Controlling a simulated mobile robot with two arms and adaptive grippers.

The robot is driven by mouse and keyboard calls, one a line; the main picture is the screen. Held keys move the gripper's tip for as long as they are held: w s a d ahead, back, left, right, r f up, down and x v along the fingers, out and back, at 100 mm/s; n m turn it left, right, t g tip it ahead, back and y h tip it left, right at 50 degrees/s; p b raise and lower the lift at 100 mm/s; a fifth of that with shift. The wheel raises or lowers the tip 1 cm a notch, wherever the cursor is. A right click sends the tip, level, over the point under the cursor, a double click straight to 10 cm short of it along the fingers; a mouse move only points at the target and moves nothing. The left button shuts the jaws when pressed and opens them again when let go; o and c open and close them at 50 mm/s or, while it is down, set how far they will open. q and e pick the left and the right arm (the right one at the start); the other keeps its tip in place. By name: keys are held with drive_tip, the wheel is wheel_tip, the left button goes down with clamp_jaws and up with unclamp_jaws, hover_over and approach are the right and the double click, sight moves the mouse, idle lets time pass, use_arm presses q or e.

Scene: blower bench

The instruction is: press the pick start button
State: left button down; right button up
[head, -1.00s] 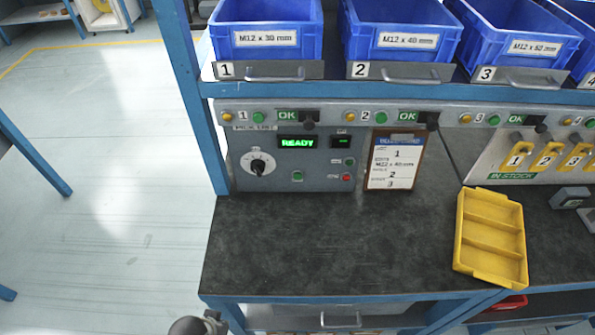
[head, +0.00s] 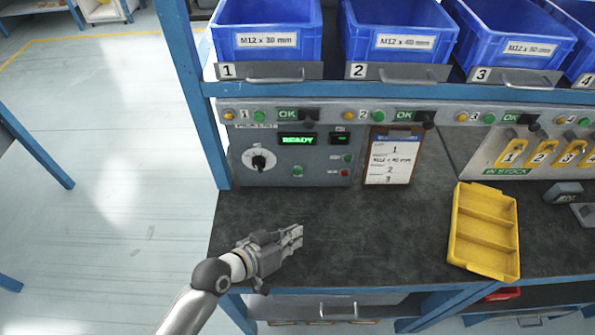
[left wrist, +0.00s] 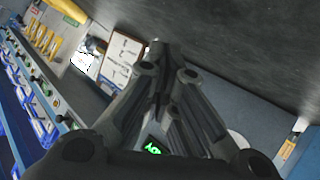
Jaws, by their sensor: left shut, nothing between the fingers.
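The grey control panel (head: 320,160) stands at the back left of the bench. It has a READY display (head: 297,140), a rotary knob (head: 259,160), a green button (head: 297,171) low in the middle and a small red button (head: 345,173) at lower right. The button labels are too small to read, so I cannot tell which is pick start. My left gripper (head: 298,236) is shut and empty, over the bench front and apart from the panel. In the left wrist view its fingers (left wrist: 165,60) hide much of the panel. My right gripper is not in view.
A clipboard (head: 393,157) stands right of the panel. A yellow divided tray (head: 484,232) lies on the bench at right. Blue bins (head: 267,50) sit on the shelf above, with a row of lamps and levers below. The bench between gripper and panel is clear.

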sight(297, 171)
use_arm(q)
drive_tip(key=shift+n+t+h, duration=0.4)
drive_tip(key=shift+n+t, duration=0.2)
drive_tip(key=shift+t, duration=0.3)
drive_tip(key=w, duration=0.2)
drive_tip(key=w+d, duration=0.1)
drive_tip(key=w, duration=0.1)
drive_tip(key=shift+w, duration=0.25)
drive_tip(key=shift+w+a, duration=0.15)
drive_tip(key=shift+w, duration=0.15)
drive_tip(key=w+b, duration=0.3)
drive_tip(key=w, duration=0.4)
drive_tip(key=shift+f, duration=0.15)
drive_tip(key=shift+w+b, duration=0.3)
drive_tip(key=shift+w, duration=0.6)
drive_tip(key=shift+w, duration=0.2)
drive_tip(key=shift+w, duration=0.25)
